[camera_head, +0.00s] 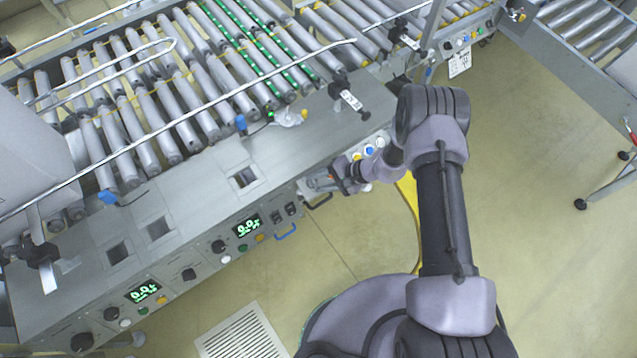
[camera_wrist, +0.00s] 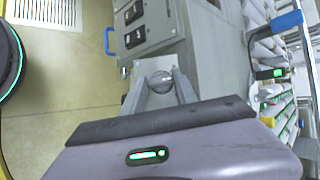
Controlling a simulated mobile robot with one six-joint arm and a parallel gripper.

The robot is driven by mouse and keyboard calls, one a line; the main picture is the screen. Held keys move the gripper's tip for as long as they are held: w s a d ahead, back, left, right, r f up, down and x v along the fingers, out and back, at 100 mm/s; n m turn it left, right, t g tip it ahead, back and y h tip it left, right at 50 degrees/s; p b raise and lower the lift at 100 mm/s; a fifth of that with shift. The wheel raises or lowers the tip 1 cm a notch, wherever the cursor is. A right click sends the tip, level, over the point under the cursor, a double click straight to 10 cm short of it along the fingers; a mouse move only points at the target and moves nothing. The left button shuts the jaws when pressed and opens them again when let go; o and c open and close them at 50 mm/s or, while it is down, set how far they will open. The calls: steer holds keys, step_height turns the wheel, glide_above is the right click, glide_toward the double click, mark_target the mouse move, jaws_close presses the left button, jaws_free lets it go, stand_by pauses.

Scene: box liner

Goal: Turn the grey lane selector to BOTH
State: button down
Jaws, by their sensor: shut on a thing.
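The grey lane selector (camera_wrist: 161,80) is a round knob on the front panel of the conveyor, seen between my fingertips in the wrist view. My gripper (camera_wrist: 161,88) is shut on it, one finger on each side. In the head view my gripper (camera_head: 324,184) reaches the front panel from the right, and the knob is mostly hidden there. I cannot read the selector's position marks, so its setting cannot be told.
Black rocker switches (camera_wrist: 137,23) and a blue handle (camera_wrist: 109,41) sit beside the selector on the panel. In the head view, a green display (camera_head: 246,225) and several buttons lie to the left. Rollers (camera_head: 215,85) stretch behind the panel. The floor (camera_head: 360,235) in front is clear.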

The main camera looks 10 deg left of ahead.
steer(key=shift+m, duration=0.5)
steer(key=c, duration=1)
jaws_free()
steer(key=shift+y, duration=0.3)
steer(key=shift+o, duration=0.2)
